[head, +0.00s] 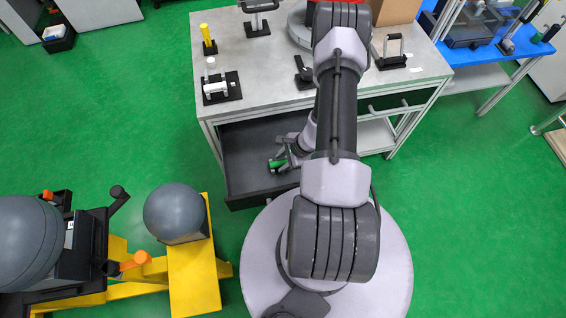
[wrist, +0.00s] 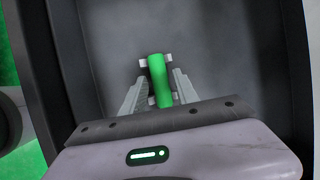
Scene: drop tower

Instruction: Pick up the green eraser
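The green eraser (wrist: 160,80) lies in the open drawer. Small white pieces show beside its two ends. My gripper (wrist: 161,75) reaches down into the drawer, with one grey finger on each side of the eraser. The fingers stand apart, and narrow gaps seem to show between them and the eraser, so my gripper looks open around it. In the head view, my gripper (head: 287,156) is low in the drawer and the eraser (head: 276,163) shows as a small green patch at its left side, partly hidden by my gripper.
The dark drawer (head: 243,150) is pulled out under the grey worktop (head: 262,62), and its walls surround my gripper. The worktop carries a yellow cylinder (head: 208,38), black-based fixtures and a cardboard box (head: 397,10). A yellow frame (head: 194,275) stands at lower left. Green floor is free at left.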

